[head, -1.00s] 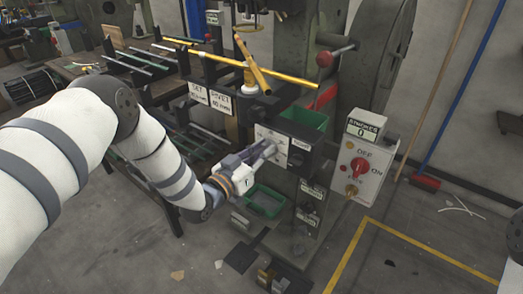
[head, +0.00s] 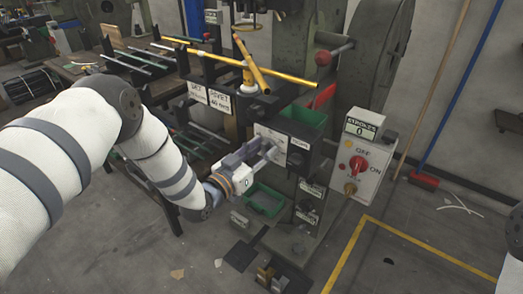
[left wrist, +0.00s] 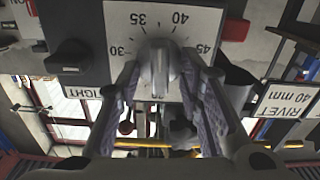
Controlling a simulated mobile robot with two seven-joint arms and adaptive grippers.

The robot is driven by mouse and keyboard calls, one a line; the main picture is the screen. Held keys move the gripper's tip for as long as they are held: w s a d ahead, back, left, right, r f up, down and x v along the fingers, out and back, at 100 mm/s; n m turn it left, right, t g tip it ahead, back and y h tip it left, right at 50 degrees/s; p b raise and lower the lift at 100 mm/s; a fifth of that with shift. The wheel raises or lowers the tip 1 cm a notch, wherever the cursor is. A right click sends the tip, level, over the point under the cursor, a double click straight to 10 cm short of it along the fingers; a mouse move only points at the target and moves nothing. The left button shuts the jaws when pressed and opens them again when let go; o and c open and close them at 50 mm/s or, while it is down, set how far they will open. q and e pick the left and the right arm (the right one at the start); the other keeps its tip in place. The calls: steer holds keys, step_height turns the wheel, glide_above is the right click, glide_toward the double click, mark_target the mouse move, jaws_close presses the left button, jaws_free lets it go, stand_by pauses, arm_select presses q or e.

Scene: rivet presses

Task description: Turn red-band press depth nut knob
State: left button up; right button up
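The depth knob (left wrist: 158,66) is a grey ridged knob on a white dial plate (left wrist: 205,22) marked 30 to 45, which appears upside down in the left wrist view. In the head view the plate sits on the front of the press (head: 287,135). My left gripper (left wrist: 160,72) has its two fingers apart, one on each side of the knob. I cannot tell whether they touch it. In the head view the left gripper (head: 262,152) is up against the press front and partly hides the knob. My right gripper is out of view.
A control box (head: 362,162) with a red switch stands right of the press. A green bin (head: 303,116) sits on top and another green tray (head: 265,200) is below. Yellow rods (head: 285,80) lie above. A black knob (left wrist: 67,57) is beside the dial.

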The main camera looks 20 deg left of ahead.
arm_select(q)
steer(key=v, duration=1.2)
steer(key=s+d+f+n+g+y, duration=0.25)
steer(key=s+f+g, duration=0.75)
steer(key=s+f, duration=0.55)
steer(key=s+a+g+y, duration=0.1)
steer(key=s+g, duration=0.2)
steer(key=s, duration=0.5)
steer(key=s+a+g+y+p, duration=0.1)
steer(key=s+g, duration=0.2)
steer(key=s, duration=0.6)
steer(key=s+a+n+g+y, duration=0.1)
steer(key=s+a+g, duration=0.1)
steer(key=s, duration=0.7)
steer(key=shift+f+g+y, duration=0.25)
steer(key=shift+g+y, duration=0.1)
steer(key=shift+g, duration=0.45)
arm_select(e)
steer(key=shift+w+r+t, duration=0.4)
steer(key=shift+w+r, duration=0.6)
